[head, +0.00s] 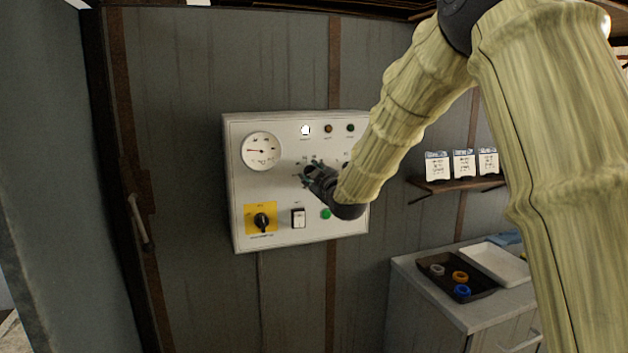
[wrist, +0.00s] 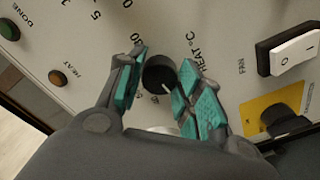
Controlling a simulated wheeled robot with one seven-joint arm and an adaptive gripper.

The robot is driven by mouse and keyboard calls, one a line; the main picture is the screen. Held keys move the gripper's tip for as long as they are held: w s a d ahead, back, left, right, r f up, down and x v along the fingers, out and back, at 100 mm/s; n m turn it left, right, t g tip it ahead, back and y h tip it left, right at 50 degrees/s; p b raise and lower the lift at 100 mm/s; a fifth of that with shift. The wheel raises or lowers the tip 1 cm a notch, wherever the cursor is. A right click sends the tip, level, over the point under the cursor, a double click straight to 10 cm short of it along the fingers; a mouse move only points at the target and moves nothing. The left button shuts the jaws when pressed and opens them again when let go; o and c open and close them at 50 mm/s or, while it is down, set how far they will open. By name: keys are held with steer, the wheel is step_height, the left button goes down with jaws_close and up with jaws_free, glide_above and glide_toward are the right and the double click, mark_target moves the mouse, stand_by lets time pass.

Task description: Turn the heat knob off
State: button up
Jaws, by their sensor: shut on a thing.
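The heat knob (wrist: 158,74) is a small round black knob with a white pointer mark, beside the printed words "HEAT °C" in the wrist view. Its pointer mark faces the lower right of that view, and the printed scale is partly hidden by my fingers. My gripper (wrist: 163,62) has its teal-padded fingers on either side of the knob and is shut on it. In the head view my gripper (head: 312,174) is at the middle of the white control panel (head: 240,185) and covers the knob.
The panel also bears a round gauge (head: 262,151), a black rotary switch on a yellow plate (head: 250,228), a white fan rocker switch (head: 298,218) and a green button (head: 326,213). A counter with a dark tray (head: 485,288) stands at the lower right.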

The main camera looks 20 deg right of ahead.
stand_by(0.4)
steer(key=o, duration=1)
steer(key=s, duration=1.2)
steer(key=shift+d, duration=0.25)
